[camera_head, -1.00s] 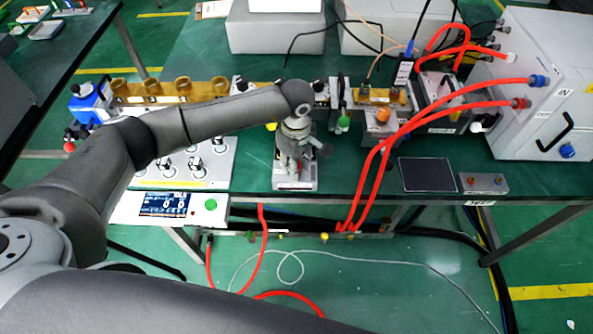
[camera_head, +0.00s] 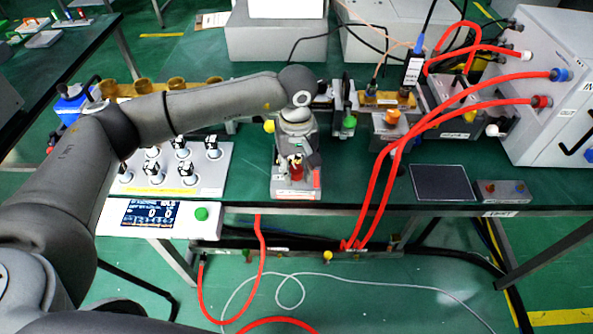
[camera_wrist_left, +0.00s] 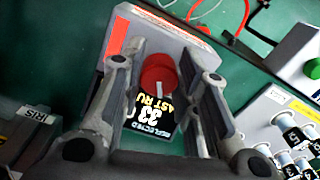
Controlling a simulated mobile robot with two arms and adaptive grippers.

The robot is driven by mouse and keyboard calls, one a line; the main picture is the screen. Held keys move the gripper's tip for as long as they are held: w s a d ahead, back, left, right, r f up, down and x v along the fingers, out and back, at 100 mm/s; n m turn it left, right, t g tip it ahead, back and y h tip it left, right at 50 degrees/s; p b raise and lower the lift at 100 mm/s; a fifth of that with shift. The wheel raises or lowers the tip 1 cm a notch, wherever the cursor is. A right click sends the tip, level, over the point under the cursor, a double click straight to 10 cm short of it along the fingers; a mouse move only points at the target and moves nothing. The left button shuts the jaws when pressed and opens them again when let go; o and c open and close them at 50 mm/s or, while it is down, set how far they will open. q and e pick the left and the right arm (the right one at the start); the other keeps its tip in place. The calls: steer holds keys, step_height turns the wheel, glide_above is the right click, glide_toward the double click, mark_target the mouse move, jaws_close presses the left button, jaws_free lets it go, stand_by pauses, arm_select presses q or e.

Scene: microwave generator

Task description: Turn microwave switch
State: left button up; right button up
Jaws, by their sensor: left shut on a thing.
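The microwave switch is a red round knob (camera_wrist_left: 158,72) on a grey box with an orange-red label strip, seen in the left wrist view. A black face with white and yellow lettering (camera_wrist_left: 150,112) shows just below the knob. My left gripper (camera_wrist_left: 165,72) has one finger on each side of the knob and is shut on it. Contact at the fingertips is hard to see. In the head view my left gripper (camera_head: 296,163) points down over the grey switch box (camera_head: 282,188), with a little red showing between its fingers. My right gripper is not in view.
A panel with several knobs (camera_head: 205,182) and a display unit with a green button (camera_head: 201,214) stand left of the switch box. Red cables (camera_head: 378,180) run down to its right. A dark flat plate (camera_head: 443,183) lies farther right.

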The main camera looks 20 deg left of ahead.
mark_target(296, 170)
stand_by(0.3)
arm_select(q)
steer(key=o, duration=1)
steer(key=shift+r, duration=0.1)
step_height(296, 170, up, 12)
steer(key=shift+f, duration=0.1)
